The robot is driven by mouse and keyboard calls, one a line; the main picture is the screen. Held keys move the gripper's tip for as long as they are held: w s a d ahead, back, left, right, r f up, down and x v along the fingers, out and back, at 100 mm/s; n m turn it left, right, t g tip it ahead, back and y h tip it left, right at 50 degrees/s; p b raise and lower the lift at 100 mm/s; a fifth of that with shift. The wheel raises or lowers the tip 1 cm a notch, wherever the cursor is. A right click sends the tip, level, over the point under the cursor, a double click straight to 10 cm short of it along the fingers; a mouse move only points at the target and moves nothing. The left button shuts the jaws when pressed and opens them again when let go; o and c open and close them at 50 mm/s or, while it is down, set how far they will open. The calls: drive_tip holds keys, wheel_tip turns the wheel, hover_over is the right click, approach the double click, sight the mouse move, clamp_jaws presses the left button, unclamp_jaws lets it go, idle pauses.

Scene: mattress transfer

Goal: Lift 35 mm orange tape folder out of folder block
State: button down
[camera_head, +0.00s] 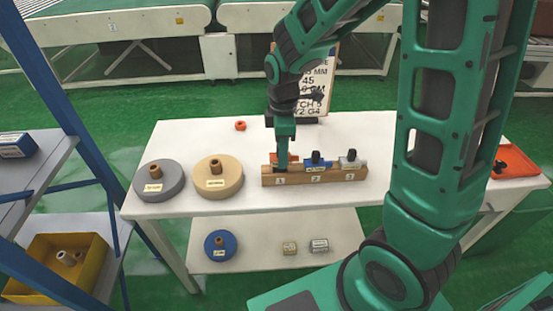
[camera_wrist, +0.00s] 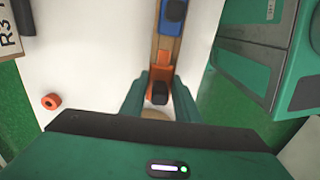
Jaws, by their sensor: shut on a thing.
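The folder block (camera_head: 330,177) is a long wooden block with numbered labels on the white table (camera_head: 365,130). The orange tape folder (camera_head: 279,157) is at the block's left end, at label 1. My gripper (camera_head: 282,164) points down over it. In the wrist view the orange folder (camera_wrist: 182,103) shows between and beyond the fingers of my gripper (camera_wrist: 160,92), which are shut on its dark knob. A blue folder (camera_head: 317,160) and a grey folder (camera_head: 350,158) stand in the other places of the block. Whether the orange folder's underside touches its slot is hidden.
A grey roll (camera_head: 174,188) and a tan roll (camera_head: 232,180) lie left of the block. A small orange ring (camera_head: 240,126) lies behind them. A sign (camera_head: 318,85) stands at the back. An orange tray (camera_head: 514,162) is at the far right. The lower shelf holds a blue roll (camera_head: 216,251).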

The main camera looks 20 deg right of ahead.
drive_tip(key=s+a+r, duration=0.5)
drive_tip(key=a+r, duration=0.3)
drive_tip(key=a, duration=0.2)
drive_tip(key=shift+s+r, duration=0.2)
drive_tip(key=shift+s, duration=0.2)
